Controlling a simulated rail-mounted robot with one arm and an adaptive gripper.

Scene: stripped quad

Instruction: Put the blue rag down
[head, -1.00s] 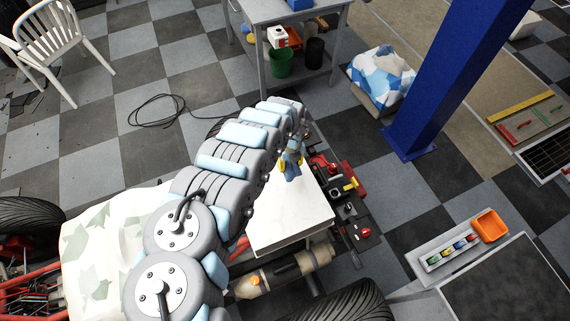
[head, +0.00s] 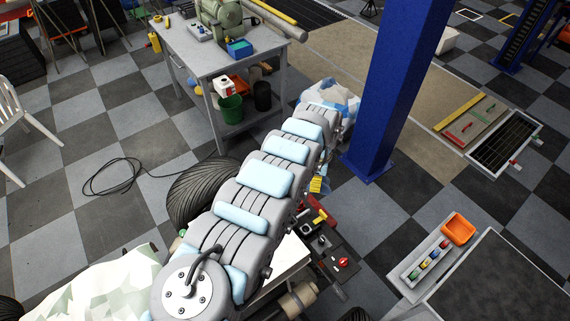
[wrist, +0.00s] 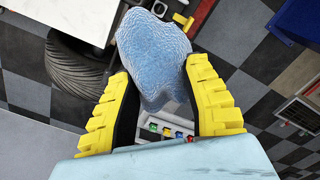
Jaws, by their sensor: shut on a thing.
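The blue rag (wrist: 153,52) is a textured light-blue cloth, bunched between the two yellow fingers of my gripper (wrist: 160,70) in the wrist view. The fingers are closed on it from both sides, and it hangs clear of the surfaces below. In the head view my gripper (head: 317,185) shows only as a bit of yellow at the end of my arm, which hides most of it. The rag is hard to make out there.
Below are a white panel (wrist: 70,18), a black tyre (wrist: 75,70) and a dark tray (head: 335,255) of parts. A blue pillar (head: 400,90) stands close on the right. A grey workbench (head: 205,65) stands behind. A grey tray with an orange bin (head: 458,228) is at right.

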